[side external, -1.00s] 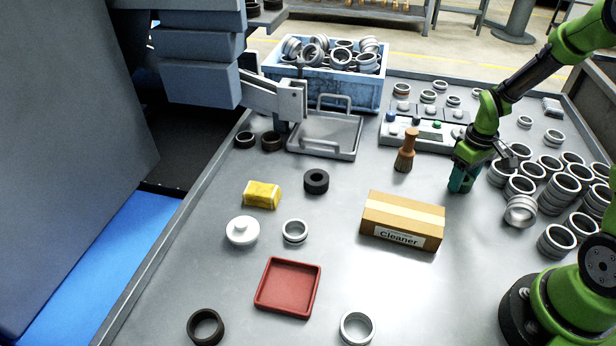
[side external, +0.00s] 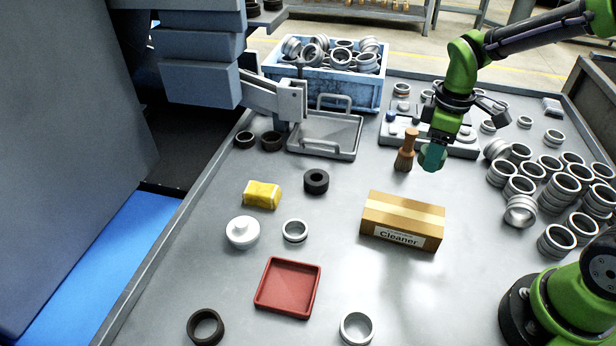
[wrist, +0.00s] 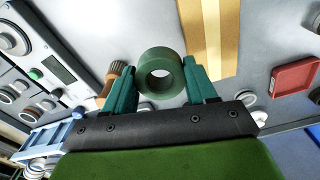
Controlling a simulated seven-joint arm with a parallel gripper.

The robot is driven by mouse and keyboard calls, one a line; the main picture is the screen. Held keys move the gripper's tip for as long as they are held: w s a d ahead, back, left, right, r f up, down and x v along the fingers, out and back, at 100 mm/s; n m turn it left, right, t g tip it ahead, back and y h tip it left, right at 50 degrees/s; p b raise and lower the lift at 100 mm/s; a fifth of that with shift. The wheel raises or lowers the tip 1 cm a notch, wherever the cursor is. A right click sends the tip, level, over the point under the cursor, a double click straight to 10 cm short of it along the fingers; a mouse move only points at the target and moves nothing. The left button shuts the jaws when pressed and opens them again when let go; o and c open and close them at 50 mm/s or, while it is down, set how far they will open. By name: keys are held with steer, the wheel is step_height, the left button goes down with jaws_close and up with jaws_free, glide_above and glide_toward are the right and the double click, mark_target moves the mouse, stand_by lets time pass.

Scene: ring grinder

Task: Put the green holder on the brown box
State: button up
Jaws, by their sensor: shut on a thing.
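The green holder (wrist: 160,56) is a thick dark green ring with a round hole, seen in the wrist view between the teal fingers of my gripper (wrist: 158,65). My gripper is shut on it. In the side view my gripper (side external: 433,158) is raised above the table, behind and a little right of the brown box; the holder cannot be told apart from the fingers there. The brown box (side external: 372,215) lies flat on the table, with a pale tape strip and a "Cleaner" label. Its top is bare. Part of the box (wrist: 215,45) shows in the wrist view.
A wooden-handled brush (side external: 406,152) stands just left of my gripper. A control panel (side external: 455,146) lies behind it. Several metal rings (side external: 560,190) crowd the right side. A red tray (side external: 287,288) lies front left of the box. The table around the box is clear.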

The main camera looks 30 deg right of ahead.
mark_target(406, 212)
steer(key=s+a+r+n, duration=0.1)
steer(key=s+a+n, duration=0.1)
steer(key=a+n, duration=0.55)
steer(key=shift+n, duration=0.75)
steer(key=f, duration=0.5)
steer(key=s+f, duration=0.1)
steer(key=f, duration=0.2)
steer(key=shift+a, duration=0.3)
steer(key=o, duration=1.1)
steer(key=shift+f, duration=0.15)
steer(key=shift+c, duration=0.2)
